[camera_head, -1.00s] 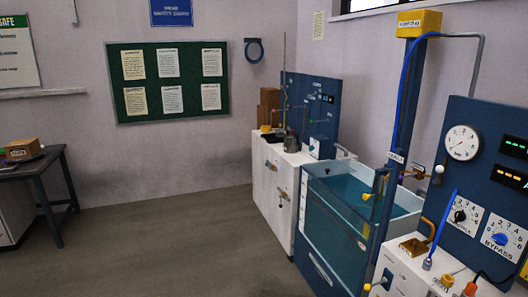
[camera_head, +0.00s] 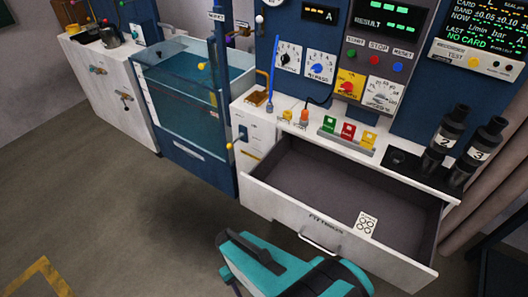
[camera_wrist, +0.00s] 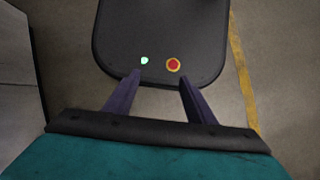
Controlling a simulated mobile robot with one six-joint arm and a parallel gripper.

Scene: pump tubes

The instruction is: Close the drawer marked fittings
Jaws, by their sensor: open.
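The drawer marked fittings (camera_head: 345,238) stands pulled out from the white cabinet in the head view. Its front has a label and a bar handle (camera_head: 320,244). Inside it a white card with dark rings (camera_head: 367,224) lies against the front wall, and the grey floor of the drawer is otherwise bare. My teal arm shows at the bottom of the head view, in front of the drawer and apart from it. My gripper (camera_wrist: 158,84) shows in the wrist view with its two fingers spread and nothing between them. The wrist view does not show the drawer.
Above the drawer, the worktop (camera_head: 275,120) holds coloured blocks (camera_head: 348,131) and two black cylinders marked 2 and 3 (camera_head: 447,135). A glass water tank (camera_head: 190,95) stands to the left. The floor (camera_head: 120,215) left of the drawer is clear. A curtain hangs at the right.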

